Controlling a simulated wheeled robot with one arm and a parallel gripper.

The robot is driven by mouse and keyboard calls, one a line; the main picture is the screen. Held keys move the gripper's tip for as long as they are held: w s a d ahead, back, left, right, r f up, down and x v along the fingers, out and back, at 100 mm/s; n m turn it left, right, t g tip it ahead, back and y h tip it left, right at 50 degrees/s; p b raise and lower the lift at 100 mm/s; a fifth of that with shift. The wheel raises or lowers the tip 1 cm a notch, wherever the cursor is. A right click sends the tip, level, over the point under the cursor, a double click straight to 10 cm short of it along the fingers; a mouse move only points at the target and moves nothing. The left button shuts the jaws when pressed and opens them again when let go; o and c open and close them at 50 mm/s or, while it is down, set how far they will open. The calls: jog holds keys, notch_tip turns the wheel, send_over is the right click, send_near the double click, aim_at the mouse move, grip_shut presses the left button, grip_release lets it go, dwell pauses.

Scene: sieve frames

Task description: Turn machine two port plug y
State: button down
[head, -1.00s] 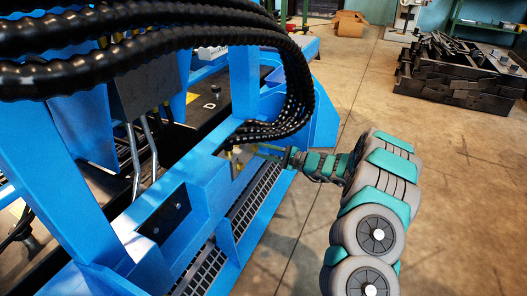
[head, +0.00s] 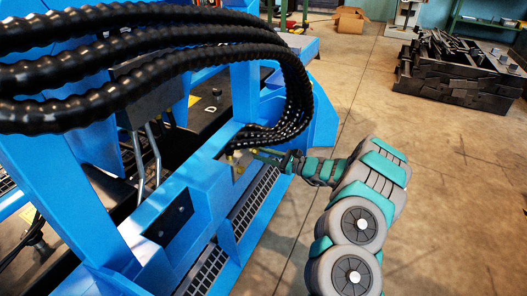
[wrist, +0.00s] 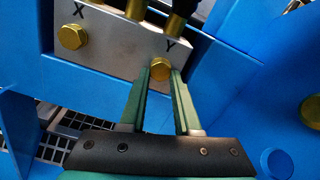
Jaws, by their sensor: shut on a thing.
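A grey metal plate (wrist: 118,45) on the blue machine carries the stamped letters X and Y. The port plug Y (wrist: 160,68) is a brass hex head just below the letter Y. My gripper (wrist: 161,72) has its two green fingers on either side of this plug, closed on it at their tips. A second brass hex plug (wrist: 72,37) sits under the letter X, to the left and clear of the fingers. In the head view my gripper (head: 254,153) reaches the machine from the right, by a small brass area under the hoses; the plug itself is too small to make out there.
Thick black ribbed hoses (head: 150,50) arch over the blue frame (head: 215,185), close above my gripper. Brass fittings (wrist: 175,24) stand just above plug Y. A pile of dark metal parts (head: 460,75) lies at the back right. The floor (head: 450,200) on the right is clear.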

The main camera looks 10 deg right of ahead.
jog(key=shift+s+a+r+m+p, duration=0.1)
jog(key=shift+m+p, duration=0.6)
jog(key=shift+m, duration=1.75)
jog(key=shift+s+a+m+p, duration=0.1)
jog(key=shift+m+p, duration=0.6)
jog(key=shift+m, duration=1.75)
jog(key=shift+d, duration=0.1)
jog(key=c, duration=0.6)
grip_release()
jog(key=shift+v, duration=3.85)
